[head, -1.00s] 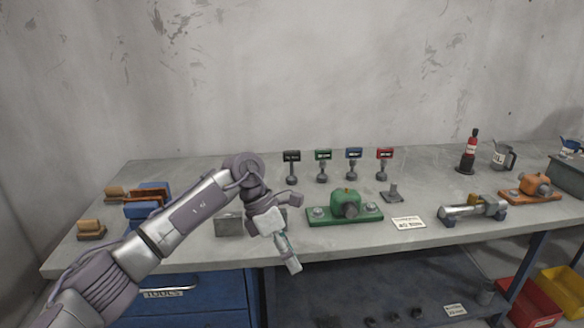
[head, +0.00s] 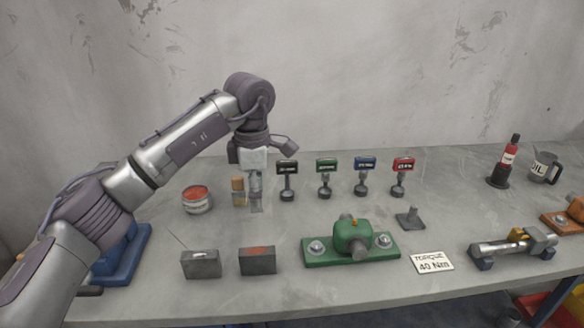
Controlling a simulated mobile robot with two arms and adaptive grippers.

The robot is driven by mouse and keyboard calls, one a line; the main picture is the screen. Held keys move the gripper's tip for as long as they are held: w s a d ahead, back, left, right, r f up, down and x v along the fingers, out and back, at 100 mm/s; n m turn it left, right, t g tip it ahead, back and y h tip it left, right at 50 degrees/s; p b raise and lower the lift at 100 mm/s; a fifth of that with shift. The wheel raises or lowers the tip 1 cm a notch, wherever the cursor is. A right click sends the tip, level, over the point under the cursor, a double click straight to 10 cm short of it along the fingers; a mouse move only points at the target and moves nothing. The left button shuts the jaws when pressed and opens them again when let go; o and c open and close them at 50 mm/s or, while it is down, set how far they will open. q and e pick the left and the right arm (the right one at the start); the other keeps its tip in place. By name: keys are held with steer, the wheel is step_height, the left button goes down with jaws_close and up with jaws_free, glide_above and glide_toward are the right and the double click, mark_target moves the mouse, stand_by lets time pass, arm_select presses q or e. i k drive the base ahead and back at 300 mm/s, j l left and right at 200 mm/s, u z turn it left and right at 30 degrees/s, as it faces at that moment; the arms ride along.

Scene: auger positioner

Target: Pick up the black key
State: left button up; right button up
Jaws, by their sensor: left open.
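The black key (head: 288,180) stands upright on the bench, with a black labelled head on a grey stem and base. It is the leftmost of a row with a green key (head: 326,178), a blue key (head: 364,176) and a red key (head: 401,177). My left gripper (head: 256,205) points down just left of the black key, apart from it. It is open and holds nothing that I can see. My right gripper is not in view.
A red-topped tin (head: 196,200) and a small wooden-handled item (head: 238,191) stand left of the gripper. Two grey blocks (head: 257,261) and a green fixture (head: 351,243) are in front. A red bottle (head: 505,163) stands far right. Bare bench lies between the keys and the fixture.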

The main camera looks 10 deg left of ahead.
mark_target(286, 168)
steer(key=i, duration=1.05)
